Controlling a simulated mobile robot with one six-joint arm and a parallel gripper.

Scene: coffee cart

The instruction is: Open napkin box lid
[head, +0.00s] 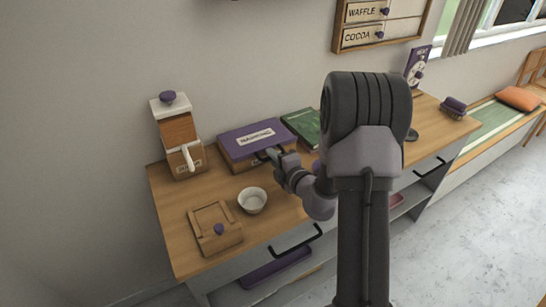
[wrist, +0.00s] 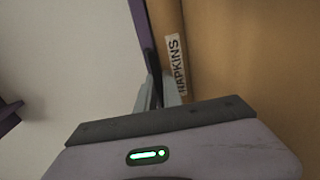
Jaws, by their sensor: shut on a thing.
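The napkin box (head: 245,161) stands at the back of the wooden counter, with a wooden body and a purple lid (head: 239,137) bearing a white label. The lid lies flat and looks closed. My gripper (head: 268,154) is at the box's front right, at the lid's front edge. In the wrist view, the gripper's grey fingers (wrist: 158,92) are shut on the purple lid edge (wrist: 137,22), beside the box front (wrist: 166,18) with its "NAPKINS" label (wrist: 175,62). The fingertips are partly hidden in the dark gap there.
A white bowl (head: 252,201) and a small wooden box (head: 216,242) with a purple knob stand in front. A dispenser (head: 180,137) with a white handle stands left. A green book (head: 302,126) lies right of the napkin box. The wall is close behind.

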